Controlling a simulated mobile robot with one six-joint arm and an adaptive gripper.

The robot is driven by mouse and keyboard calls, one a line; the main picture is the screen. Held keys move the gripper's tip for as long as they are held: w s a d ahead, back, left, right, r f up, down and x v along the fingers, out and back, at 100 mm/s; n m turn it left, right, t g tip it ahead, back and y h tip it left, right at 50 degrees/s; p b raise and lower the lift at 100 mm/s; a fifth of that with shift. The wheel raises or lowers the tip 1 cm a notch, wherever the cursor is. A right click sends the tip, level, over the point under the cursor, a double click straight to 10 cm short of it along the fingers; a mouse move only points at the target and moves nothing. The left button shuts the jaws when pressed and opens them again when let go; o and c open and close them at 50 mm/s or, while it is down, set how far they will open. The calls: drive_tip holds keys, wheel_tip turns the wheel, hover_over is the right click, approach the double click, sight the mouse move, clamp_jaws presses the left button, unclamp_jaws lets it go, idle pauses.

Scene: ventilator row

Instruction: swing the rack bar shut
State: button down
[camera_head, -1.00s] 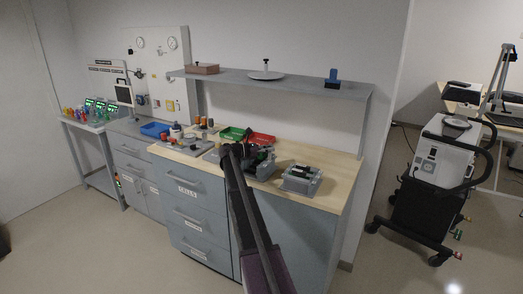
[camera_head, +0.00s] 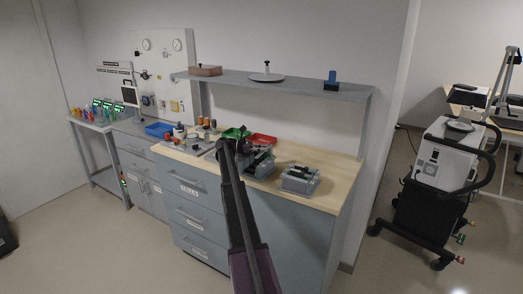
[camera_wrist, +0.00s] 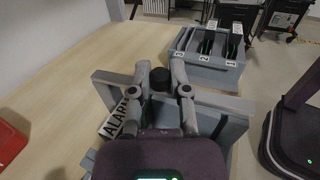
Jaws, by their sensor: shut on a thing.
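A grey rack (camera_head: 262,170) stands on the wooden bench top beside my gripper (camera_head: 238,146). In the wrist view my gripper (camera_wrist: 160,72) is closed around a small black knob (camera_wrist: 160,79), with one finger on each side. A grey bar (camera_wrist: 108,88) runs across behind and below the fingers. A white label reading "ALAR…" (camera_wrist: 118,117) lies tilted beside the left finger, its end hidden. My gripper covers much of this rack, so how far the bar is swung cannot be told.
A second grey rack (camera_wrist: 212,72) with slots labelled 3, 2 and 1 stands beyond; it also shows in the head view (camera_head: 300,180). Red (camera_head: 263,140) and green bins (camera_head: 236,133) sit behind. A shelf (camera_head: 300,87) overhangs the bench. The bench's front right is clear.

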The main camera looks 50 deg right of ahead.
drive_tip(key=shift+s, duration=0.2)
drive_tip(key=c, duration=0.6)
unclamp_jaws()
drive_tip(key=shift+d, duration=0.15)
drive_tip(key=shift+w, duration=0.1)
drive_tip(key=shift+w, duration=0.15)
drive_tip(key=shift+v, duration=3.5)
